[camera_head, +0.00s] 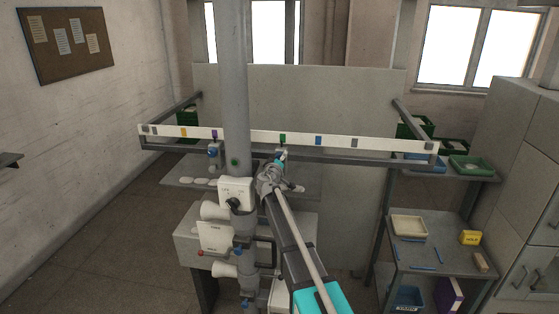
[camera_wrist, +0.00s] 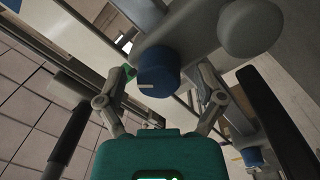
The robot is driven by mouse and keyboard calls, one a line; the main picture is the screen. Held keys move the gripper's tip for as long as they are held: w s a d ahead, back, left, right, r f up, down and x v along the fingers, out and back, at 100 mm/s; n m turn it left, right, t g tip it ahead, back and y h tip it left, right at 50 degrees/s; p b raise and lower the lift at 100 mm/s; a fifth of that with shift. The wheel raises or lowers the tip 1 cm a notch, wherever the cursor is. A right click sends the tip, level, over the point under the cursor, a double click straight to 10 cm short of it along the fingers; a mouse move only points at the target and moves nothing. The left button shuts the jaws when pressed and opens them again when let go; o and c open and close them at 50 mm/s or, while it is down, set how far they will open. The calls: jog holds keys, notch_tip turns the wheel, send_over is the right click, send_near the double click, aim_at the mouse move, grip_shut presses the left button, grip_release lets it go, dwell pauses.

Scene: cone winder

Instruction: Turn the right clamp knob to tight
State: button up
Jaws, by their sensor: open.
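A blue round knob (camera_wrist: 158,70) with a short white line on its face is in the upper middle of the wrist view, mounted on a grey body. The white line lies roughly level, toward the left of the face. My gripper (camera_wrist: 167,76) is open, one finger on each side of this knob; I cannot tell whether they touch it. In the head view my gripper (camera_head: 279,160) is at the rail's middle, and it largely hides the knob there. Another blue knob (camera_head: 212,152) is on the rail farther left.
A long white strip (camera_head: 350,143) with coloured marks runs along the rail. A grey column (camera_head: 235,80) and a white box with a black dial (camera_head: 236,194) stand left of my arm. A shelf stand (camera_head: 430,257) with trays is at right. A dark bar (camera_wrist: 278,120) lies right of my gripper.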

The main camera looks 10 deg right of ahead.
jog(key=c, duration=1.2)
jog(key=shift+o, duration=0.2)
